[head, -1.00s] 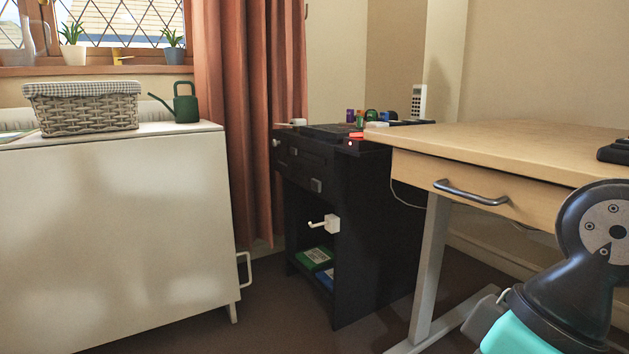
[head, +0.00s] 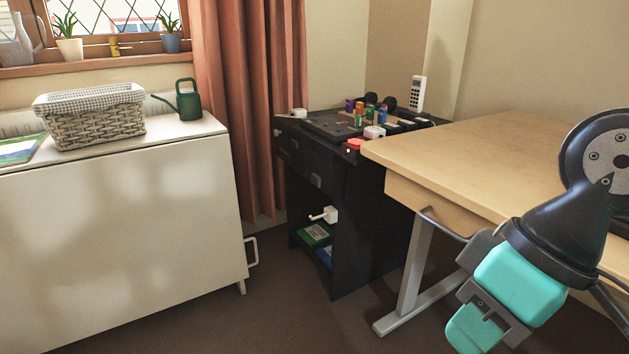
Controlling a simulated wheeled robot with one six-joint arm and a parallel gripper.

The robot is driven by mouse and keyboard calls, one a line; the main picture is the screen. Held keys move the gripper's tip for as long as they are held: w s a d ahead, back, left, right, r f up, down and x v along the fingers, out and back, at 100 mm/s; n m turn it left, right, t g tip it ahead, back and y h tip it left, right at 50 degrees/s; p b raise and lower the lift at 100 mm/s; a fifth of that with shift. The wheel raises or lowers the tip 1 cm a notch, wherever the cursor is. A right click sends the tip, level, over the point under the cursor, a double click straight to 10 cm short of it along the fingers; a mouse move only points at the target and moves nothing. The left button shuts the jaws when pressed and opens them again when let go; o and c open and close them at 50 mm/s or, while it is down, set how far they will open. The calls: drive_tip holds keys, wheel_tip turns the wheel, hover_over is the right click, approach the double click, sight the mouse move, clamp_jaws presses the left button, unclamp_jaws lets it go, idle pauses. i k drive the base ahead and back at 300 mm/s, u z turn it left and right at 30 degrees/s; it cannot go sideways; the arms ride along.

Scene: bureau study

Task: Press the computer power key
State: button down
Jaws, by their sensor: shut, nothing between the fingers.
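I cannot pick out a computer or its power key for certain. A black cabinet (head: 365,230) stands between the curtain and the wooden desk. A small red item (head: 355,144) lies at its top front edge, with a tiny white spot (head: 348,151) just below it; what the spot is cannot be told. My arm, with dark joints and teal covers, fills the lower right, in front of the desk. The fingertips of my gripper are not in view.
The wooden desk (head: 480,135) has a drawer handle (head: 440,221) close to my arm in the picture. Small bottles (head: 359,113) and a white handset (head: 417,94) crowd the cabinet's top. A white cabinet (head: 120,240) stands left. Brown floor (head: 290,320) is clear between.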

sight(316, 179)
drive_tip(key=k, duration=1.25)
drive_tip(key=u, duration=0.75)
drive_tip(key=i, duration=0.95)
drive_tip(key=u, duration=0.5)
drive_tip(key=i, duration=0.8)
drive_tip(key=z, duration=0.5)
drive_tip(key=i, duration=0.7)
drive_tip(key=z, duration=1.2)
drive_tip(key=i, duration=0.4)
drive_tip(key=z, duration=0.3)
